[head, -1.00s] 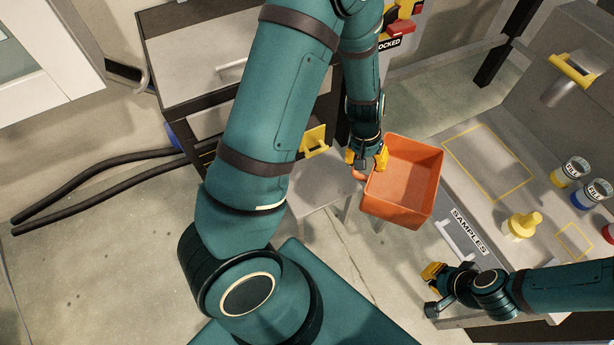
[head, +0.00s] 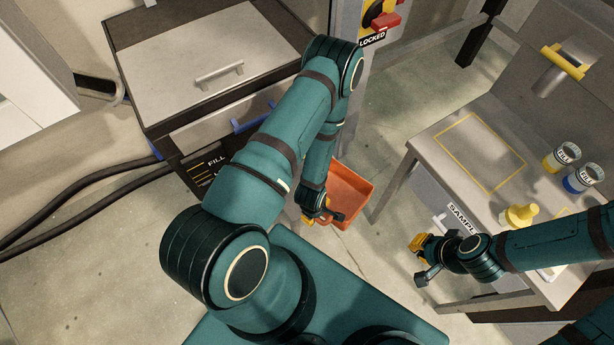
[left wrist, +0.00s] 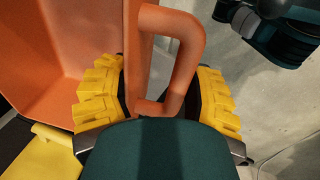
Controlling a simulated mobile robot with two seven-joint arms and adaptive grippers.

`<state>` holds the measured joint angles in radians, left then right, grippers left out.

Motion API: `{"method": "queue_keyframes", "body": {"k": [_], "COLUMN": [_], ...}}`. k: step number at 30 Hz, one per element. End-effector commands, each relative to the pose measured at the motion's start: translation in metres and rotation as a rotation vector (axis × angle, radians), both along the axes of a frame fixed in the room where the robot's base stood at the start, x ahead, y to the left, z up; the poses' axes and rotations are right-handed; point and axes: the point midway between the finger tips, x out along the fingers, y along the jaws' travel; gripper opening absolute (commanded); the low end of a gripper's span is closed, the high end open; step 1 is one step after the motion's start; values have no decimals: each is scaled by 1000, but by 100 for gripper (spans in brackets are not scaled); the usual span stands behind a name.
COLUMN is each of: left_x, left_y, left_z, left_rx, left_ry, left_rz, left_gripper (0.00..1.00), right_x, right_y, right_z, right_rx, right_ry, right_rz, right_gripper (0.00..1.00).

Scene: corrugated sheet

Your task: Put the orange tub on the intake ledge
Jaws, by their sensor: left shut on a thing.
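The orange tub (head: 348,192) hangs in front of me in the head view, partly hidden by my left arm. My left gripper (head: 318,212) is shut on the tub's side handle. In the left wrist view the orange handle (left wrist: 188,50) stands between the yellow finger pads, and the tub wall (left wrist: 60,50) is on the left. My right gripper (head: 425,260) is apart from the tub, near the bench's front edge, with its fingers spread and nothing between them. I cannot tell which surface is the intake ledge.
A grey bench (head: 425,150) with a yellow outlined rectangle stands at right, holding FILL cups (head: 565,155) and a yellow-topped bottle (head: 518,215). A cabinet (head: 190,60) with a blue handle stands at left. Black hoses (head: 60,210) lie on the floor. Open floor lies between cabinet and bench.

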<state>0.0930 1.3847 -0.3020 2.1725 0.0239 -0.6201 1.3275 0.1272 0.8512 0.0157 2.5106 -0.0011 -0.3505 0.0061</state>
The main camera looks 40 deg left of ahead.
Motion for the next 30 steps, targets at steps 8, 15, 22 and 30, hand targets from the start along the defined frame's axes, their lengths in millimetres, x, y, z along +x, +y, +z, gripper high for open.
{"method": "queue_keyframes", "body": {"k": [8,15,22,30], "left_x": [-4,15,27,37], "left_y": [9,56,83,108], "left_z": [-18,-45,-60,-74], "left_rx": [0,2,0,1], "left_ry": [-3,-3,-2,-2], "left_rz": [81,80,76,77], "left_gripper": [11,11,11,11], "right_x": [-1,-1,0,1], "right_y": [0,0,0,0], "right_z": [-3,-12,-17,-23], "right_rx": [0,0,0,-1], "right_ry": [2,3,0,-3], "right_rz": [1,3,2,1], "right_gripper": [0,0,0,0]}}
